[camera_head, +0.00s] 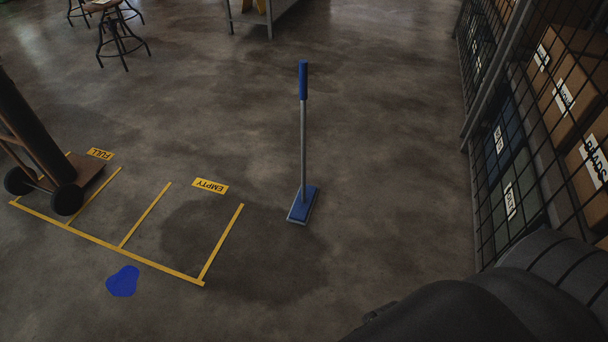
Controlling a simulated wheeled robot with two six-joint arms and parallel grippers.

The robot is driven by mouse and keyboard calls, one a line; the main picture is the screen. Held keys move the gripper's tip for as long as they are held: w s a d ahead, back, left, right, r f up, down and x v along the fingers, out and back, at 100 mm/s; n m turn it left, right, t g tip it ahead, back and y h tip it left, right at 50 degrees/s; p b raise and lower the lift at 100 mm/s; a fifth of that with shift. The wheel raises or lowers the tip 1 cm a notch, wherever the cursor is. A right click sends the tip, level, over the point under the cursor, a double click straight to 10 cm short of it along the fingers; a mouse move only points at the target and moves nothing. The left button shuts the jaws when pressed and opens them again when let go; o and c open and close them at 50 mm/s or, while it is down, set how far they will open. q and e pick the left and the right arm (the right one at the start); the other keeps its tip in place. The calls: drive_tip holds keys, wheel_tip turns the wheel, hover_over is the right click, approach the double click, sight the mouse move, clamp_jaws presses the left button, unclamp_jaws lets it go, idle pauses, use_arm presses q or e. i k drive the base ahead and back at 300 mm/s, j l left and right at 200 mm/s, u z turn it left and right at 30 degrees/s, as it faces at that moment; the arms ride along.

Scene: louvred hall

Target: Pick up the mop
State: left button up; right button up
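The mop (303,130) stands upright on the concrete floor near the middle of the head view. It has a blue grip at the top, a grey pole and a flat blue head (303,205) resting on the floor. Nothing touches it. A dark arm of mine fills the lower right corner, well apart from the mop. Neither of my grippers can be made out in this view.
A blue patch (123,281) lies on the floor at lower left. Yellow tape (130,257) marks bays with "EMPTY" (210,186) and "FULL" labels. A hand truck (68,198) with a dark cylinder stands left. Mesh shelving (500,150) lines the right. Floor around the mop is clear.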

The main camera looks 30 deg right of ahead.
sight(301, 210)
drive_tip(key=z, duration=0.95)
